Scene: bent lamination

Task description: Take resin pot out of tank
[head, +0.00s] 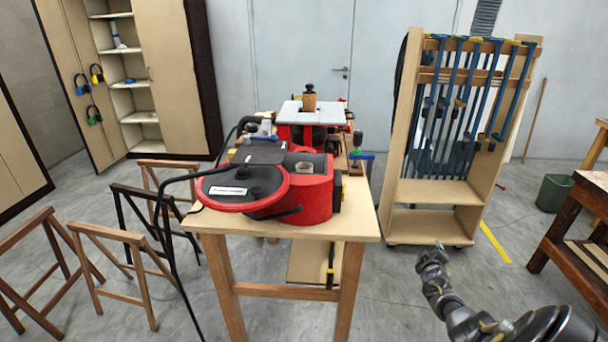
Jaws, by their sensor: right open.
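A red tank (318,197) stands on the near end of the wooden workbench. Its round red and black lid (238,186) lies to the left, swung off the opening. A small pale pot (304,167), which looks like the resin pot, shows inside the tank's dark opening, and the tank wall hides its lower part. My right gripper (437,247) is at the lower right, in front of the clamp rack. It is open and empty, well apart from the bench and tank. My left gripper is not in view.
The workbench (352,222) carries a machine with a pale table (310,111) behind the tank. Several wooden sawhorses (120,238) and a black hose or bar stand left. A clamp rack (440,192) stands right. Floor between bench and right-hand table (585,200) is mostly free.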

